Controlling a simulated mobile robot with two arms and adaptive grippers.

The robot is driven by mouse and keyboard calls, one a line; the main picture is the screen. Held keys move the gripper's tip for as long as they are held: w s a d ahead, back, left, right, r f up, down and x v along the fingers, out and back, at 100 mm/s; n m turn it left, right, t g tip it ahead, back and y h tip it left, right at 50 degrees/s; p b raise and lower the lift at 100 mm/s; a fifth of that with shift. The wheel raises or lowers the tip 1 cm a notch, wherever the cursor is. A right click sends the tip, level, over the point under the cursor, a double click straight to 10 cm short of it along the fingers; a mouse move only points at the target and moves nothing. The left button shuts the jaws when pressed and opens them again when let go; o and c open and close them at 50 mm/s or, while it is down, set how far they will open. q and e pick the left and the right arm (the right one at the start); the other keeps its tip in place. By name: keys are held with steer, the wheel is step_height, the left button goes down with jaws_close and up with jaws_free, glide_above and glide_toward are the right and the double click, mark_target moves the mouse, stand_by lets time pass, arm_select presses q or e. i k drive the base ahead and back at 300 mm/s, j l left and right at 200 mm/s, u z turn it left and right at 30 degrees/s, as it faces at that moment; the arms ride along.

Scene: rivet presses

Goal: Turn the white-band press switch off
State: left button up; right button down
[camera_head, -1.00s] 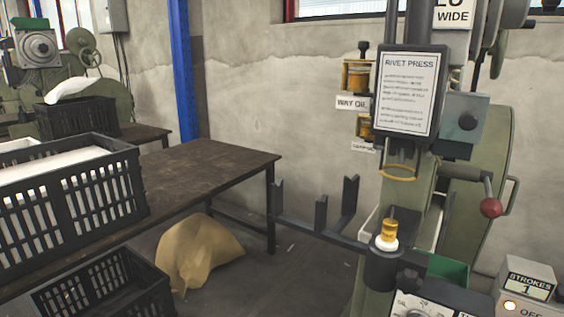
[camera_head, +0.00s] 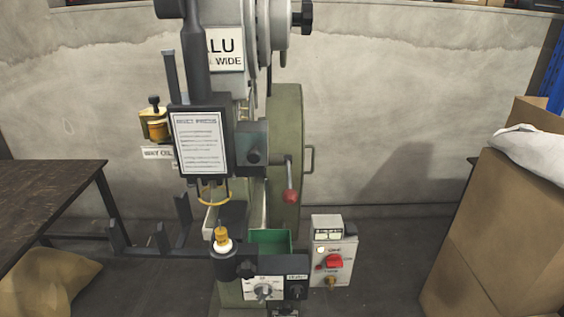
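A green rivet press (camera_head: 285,130) stands in the middle, with a sign (camera_head: 225,49) on top reading "ALU WIDE" in part. A yellow piece with a white band (camera_head: 223,246) sits on its lower black post. A grey switch box (camera_head: 345,268) stands to the right of the press base. It carries a red knob (camera_head: 333,262), with a small pale lamp (camera_head: 320,250) above it and a brass-coloured part below. The labels by the knob are too small to read. Neither of my grippers is in view.
A red-ended lever (camera_head: 291,195) sticks out from the press side. A dial panel (camera_head: 263,289) is at the front. A dark table (camera_head: 45,195) is at left, with a tan sack (camera_head: 50,282) by it. A cardboard box (camera_head: 495,235) stands right. Floor between switch box and cardboard box looks clear.

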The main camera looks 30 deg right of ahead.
mark_target(333, 261)
steer(key=z, duration=1.35)
